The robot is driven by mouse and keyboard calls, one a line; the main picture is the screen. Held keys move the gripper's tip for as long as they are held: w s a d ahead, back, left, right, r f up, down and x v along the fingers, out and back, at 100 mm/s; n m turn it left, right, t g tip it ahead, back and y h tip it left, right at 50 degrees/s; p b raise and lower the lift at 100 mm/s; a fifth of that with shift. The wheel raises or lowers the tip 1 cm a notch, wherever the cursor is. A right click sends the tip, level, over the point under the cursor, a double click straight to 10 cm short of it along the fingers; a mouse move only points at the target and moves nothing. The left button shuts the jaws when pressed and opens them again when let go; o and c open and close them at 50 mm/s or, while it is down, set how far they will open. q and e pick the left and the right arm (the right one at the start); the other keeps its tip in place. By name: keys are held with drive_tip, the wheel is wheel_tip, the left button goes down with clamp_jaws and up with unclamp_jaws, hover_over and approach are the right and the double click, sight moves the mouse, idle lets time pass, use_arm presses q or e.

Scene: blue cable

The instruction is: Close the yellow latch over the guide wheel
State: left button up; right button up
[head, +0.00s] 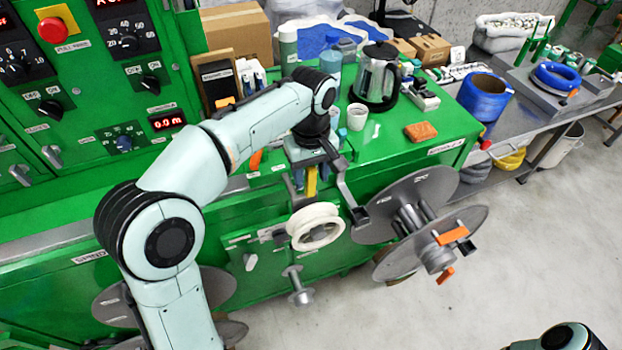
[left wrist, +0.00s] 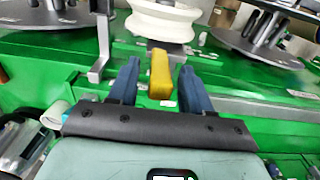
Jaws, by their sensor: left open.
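The yellow latch (head: 311,184) is just above and behind the white guide wheel (head: 316,227) on the front of the green machine. The latch is off the wheel's face. My left gripper (head: 312,188) reaches down over the latch from above. In the left wrist view the latch (left wrist: 160,75) stands between the two blue fingers of my open left gripper (left wrist: 160,68), with a gap visible on each side. The guide wheel (left wrist: 163,20) is just beyond it. Part of my right arm shows at the bottom right of the head view; its gripper is out of frame.
A grey metal arm (head: 345,190) runs down beside the wheel, and a large grey reel (head: 432,243) is to the right. A small metal spool (head: 298,287) sits below. The green bench top holds a kettle (head: 376,78), a white cup (head: 357,117) and an orange-brown block (head: 421,132).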

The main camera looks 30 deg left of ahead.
use_arm(q)
drive_tip(key=shift+f, duration=0.65)
